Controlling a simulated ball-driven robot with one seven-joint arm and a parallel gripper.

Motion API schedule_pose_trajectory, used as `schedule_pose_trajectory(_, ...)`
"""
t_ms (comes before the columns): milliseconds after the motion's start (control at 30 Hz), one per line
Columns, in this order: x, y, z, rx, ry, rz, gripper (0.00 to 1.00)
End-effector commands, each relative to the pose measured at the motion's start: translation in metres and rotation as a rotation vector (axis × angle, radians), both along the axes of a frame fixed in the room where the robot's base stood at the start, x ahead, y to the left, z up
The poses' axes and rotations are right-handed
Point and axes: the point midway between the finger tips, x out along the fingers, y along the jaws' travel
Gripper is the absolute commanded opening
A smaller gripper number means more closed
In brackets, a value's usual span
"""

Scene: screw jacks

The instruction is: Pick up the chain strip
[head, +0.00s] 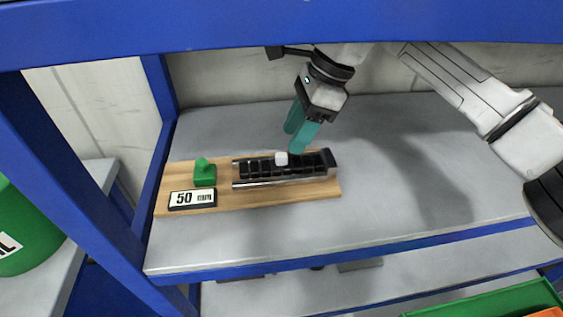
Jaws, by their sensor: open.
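What looks like the chain strip (262,168) is a row of black segments lying in a metal channel on a wooden board. A small white block (281,158) sits at the strip's far edge, near its middle. My gripper (294,141) has teal fingers pointing down. It is open, and nothing shows between its fingers. The fingertips are just behind and above the strip, close to the white block. I cannot tell whether the nearer finger touches the strip.
The wooden board (250,198) also carries a green knob piece (204,173) and a "50 mm" plate (193,199). The grey shelf (430,190) is clear to the right. Blue frame bars (160,85) run at the left, top and front. A green bin (25,235) stands lower left.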

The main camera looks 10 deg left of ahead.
Motion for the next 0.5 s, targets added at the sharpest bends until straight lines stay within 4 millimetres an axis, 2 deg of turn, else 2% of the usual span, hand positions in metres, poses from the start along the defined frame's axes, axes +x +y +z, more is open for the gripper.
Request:
schedule_pose_trajectory(167, -0.001, 0.005, -0.004, 0.000, 0.000, 0.000, 0.47)
schedule_pose_trajectory(500, -0.006, 0.020, -0.042, 0.002, 0.001, 0.000, 0.47)
